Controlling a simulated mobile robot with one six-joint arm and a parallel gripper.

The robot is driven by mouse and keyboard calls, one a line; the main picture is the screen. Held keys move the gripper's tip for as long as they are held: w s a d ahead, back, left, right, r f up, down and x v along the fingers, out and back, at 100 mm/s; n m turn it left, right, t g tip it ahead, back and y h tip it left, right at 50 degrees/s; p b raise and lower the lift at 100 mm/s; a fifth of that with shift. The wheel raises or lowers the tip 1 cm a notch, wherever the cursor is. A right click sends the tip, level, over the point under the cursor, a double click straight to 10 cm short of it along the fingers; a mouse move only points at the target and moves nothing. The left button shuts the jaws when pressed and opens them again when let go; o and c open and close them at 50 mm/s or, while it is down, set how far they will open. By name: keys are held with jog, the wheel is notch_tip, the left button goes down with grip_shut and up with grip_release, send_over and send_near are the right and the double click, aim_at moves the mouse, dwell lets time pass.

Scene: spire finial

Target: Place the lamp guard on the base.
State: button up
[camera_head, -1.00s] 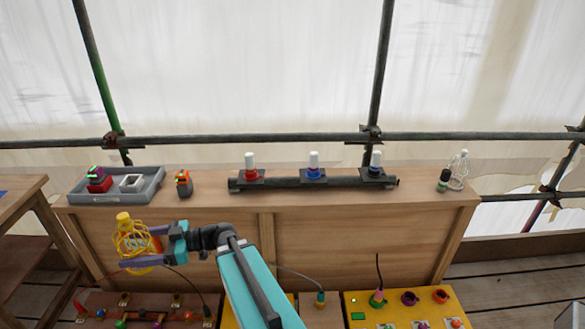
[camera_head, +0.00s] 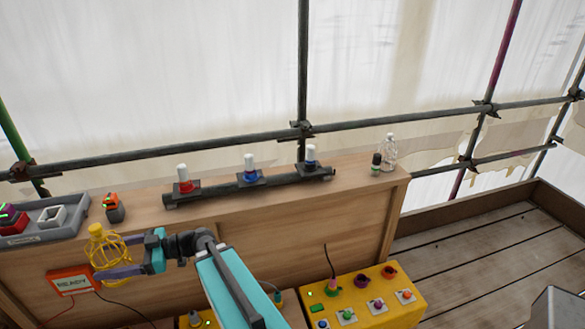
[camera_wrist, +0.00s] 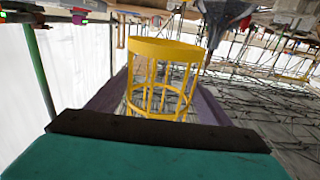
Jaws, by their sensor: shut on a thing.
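The lamp guard is a yellow wire cage (camera_head: 97,244) with a solid yellow ring at one end and a small cap at the top in the head view. My gripper (camera_head: 113,257) is shut on it, with one finger on each side, and holds it in front of the wooden bench's front face. In the wrist view the yellow guard (camera_wrist: 165,50) stands between the purple fingers, its wide ring toward the top of the picture. Lamps with red (camera_head: 185,186), blue (camera_head: 250,177) and dark blue (camera_head: 310,164) bodies stand on a dark rail. I cannot tell which is the base.
The bench (camera_head: 350,205) carries a grey tray (camera_head: 70,232) and an orange-and-black block (camera_head: 113,208) at left. An orange READY box (camera_head: 72,281) and yellow control box (camera_head: 380,312) are below.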

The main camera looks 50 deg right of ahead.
jog(key=shift+a, duration=0.1)
